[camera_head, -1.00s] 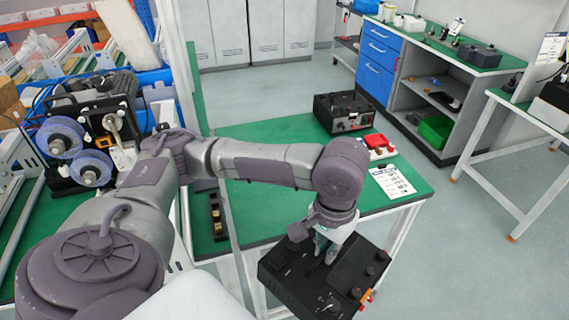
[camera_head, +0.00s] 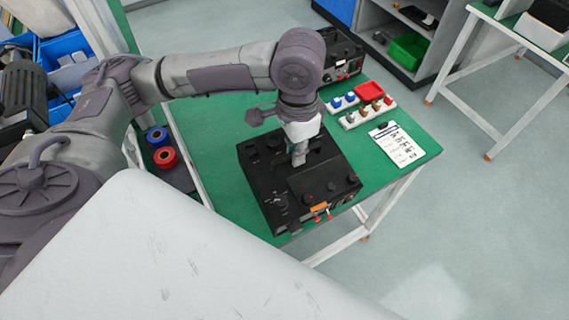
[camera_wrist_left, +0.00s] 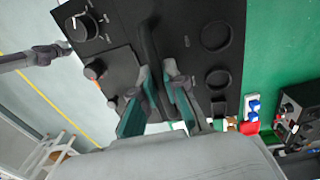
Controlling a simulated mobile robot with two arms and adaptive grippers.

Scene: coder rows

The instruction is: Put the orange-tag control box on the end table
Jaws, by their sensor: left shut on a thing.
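The black control box (camera_head: 262,205) has knobs on top and an orange tag (camera_head: 319,207) on its front side. My left gripper (camera_head: 299,158) is above it, shut on its top handle. In the left wrist view, the gripper fingers (camera_wrist_left: 160,72) close around the dark handle of the box (camera_wrist_left: 120,22). The box is over the front part of the green-topped end table (camera_head: 215,130), close to its front edge. I cannot tell whether its underside touches the top.
A paper sheet (camera_head: 397,145) lies at the right. Red and blue rolls (camera_head: 165,157) are at the left. The table's left part is clear.

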